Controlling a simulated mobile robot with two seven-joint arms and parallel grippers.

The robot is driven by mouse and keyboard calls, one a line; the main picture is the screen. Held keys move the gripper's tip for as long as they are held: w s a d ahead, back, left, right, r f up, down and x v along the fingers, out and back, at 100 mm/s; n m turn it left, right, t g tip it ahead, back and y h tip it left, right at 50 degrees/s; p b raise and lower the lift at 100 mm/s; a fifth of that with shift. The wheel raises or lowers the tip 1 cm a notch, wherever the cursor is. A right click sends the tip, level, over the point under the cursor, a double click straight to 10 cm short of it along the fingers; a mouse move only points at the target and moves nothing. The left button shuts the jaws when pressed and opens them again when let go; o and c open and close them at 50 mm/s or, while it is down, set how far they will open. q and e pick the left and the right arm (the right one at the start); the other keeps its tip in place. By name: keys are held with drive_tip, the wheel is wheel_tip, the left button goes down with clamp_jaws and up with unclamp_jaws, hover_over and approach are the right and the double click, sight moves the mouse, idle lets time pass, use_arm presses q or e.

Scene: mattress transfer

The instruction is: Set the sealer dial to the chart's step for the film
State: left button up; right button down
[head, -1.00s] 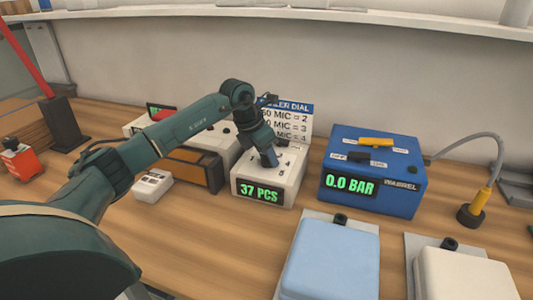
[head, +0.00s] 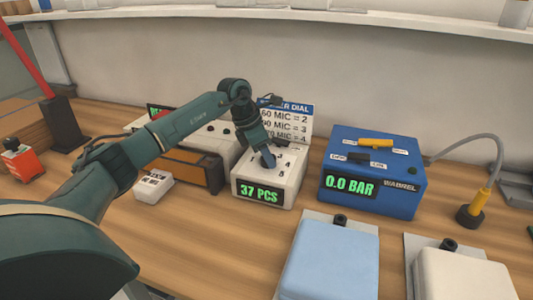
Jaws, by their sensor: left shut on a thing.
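The white box (head: 246,212) with a green "37 PCS" display has a sloped top with small step numbers around its dial. My left gripper (head: 268,160) comes down on this top from the left and is shut on the dial, which its fingers hide. The pointer's setting cannot be read. The chart (head: 293,124), headed as a dial chart, stands behind the box and lists MIC values equal to 2, 3 and 4; my arm covers its left edge. A small white block (head: 153,186) with dark print, too small to read surely, lies left of the box. My right gripper is out of view.
A blue box (head: 408,204) showing "0.0 BAR" stands to the right, with a yellow-handled hose (head: 480,202) beside it. A light blue pad (head: 330,262) and a cream pad (head: 465,277) lie in front. Bare wood (head: 215,250) lies before the dial box.

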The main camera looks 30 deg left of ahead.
use_arm(q)
drive_tip(key=m+g, duration=0.1)
drive_tip(key=m, duration=0.2)
drive_tip(key=m+g+h, duration=0.1)
drive_tip(key=m, duration=0.2)
drive_tip(key=shift+w+a+r, duration=0.1)
drive_tip(key=shift+w, duration=0.05)
idle(0.4)
drive_tip(key=o, duration=1)
drive_tip(key=v, duration=1.3)
drive_tip(key=shift+w+a, duration=0.15)
